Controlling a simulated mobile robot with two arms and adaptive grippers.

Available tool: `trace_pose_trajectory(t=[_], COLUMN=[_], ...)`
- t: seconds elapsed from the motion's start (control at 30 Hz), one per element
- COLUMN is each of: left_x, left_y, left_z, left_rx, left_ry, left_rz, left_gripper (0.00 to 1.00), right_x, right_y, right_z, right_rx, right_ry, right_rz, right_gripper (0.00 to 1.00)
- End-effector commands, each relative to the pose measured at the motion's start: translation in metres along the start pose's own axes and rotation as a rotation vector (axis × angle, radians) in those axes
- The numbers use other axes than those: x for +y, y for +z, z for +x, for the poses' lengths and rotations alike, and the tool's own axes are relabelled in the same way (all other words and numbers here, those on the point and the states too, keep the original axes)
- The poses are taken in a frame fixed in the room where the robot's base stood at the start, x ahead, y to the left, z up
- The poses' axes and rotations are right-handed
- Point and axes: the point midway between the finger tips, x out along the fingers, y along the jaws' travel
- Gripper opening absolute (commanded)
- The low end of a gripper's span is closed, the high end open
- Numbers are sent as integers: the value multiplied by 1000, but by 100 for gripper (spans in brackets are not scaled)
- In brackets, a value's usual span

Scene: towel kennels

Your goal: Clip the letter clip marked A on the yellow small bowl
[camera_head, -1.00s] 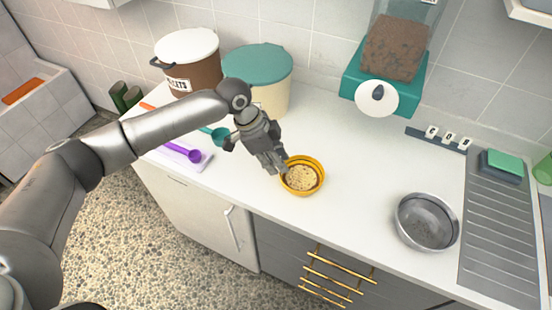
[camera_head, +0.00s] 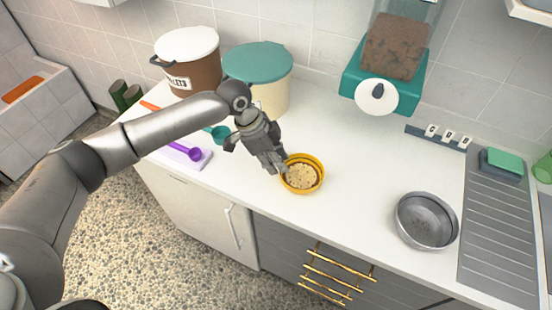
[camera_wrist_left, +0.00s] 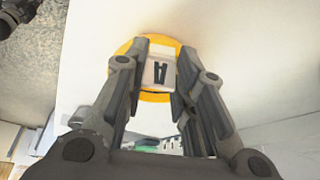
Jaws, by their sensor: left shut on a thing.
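The yellow small bowl (camera_head: 318,186) stands on the white counter with pale food in it. My left gripper (camera_head: 280,168) is at the bowl's left rim, pointing down. In the left wrist view the gripper (camera_wrist_left: 161,72) is shut on the white letter clip marked A (camera_wrist_left: 160,68). The yellow bowl (camera_wrist_left: 126,46) shows behind the clip and fingers. The fingers hide the clip in the head view, and I cannot tell whether it touches the rim.
A rack (camera_head: 420,134) with several white clips stands at the back right. A metal bowl (camera_head: 427,220) is near the drainboard (camera_head: 500,240). Purple (camera_head: 190,153) and teal (camera_head: 219,134) scoops lie left, before two lidded tubs. A dispenser (camera_head: 385,75) hangs above. The counter's middle is clear.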

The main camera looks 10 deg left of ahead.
Motion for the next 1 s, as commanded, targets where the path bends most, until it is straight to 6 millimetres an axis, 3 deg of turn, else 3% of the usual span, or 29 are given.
trace_pose_trajectory(t=[1.0], left_x=[0], left_y=[3], left_z=[6], left_rx=[0], left_ry=[1], left_rz=[0], left_gripper=[16], right_x=[0], right_y=[-1], right_z=[-3], right_rx=[0], right_ry=[0], right_rz=[1], right_gripper=[0])
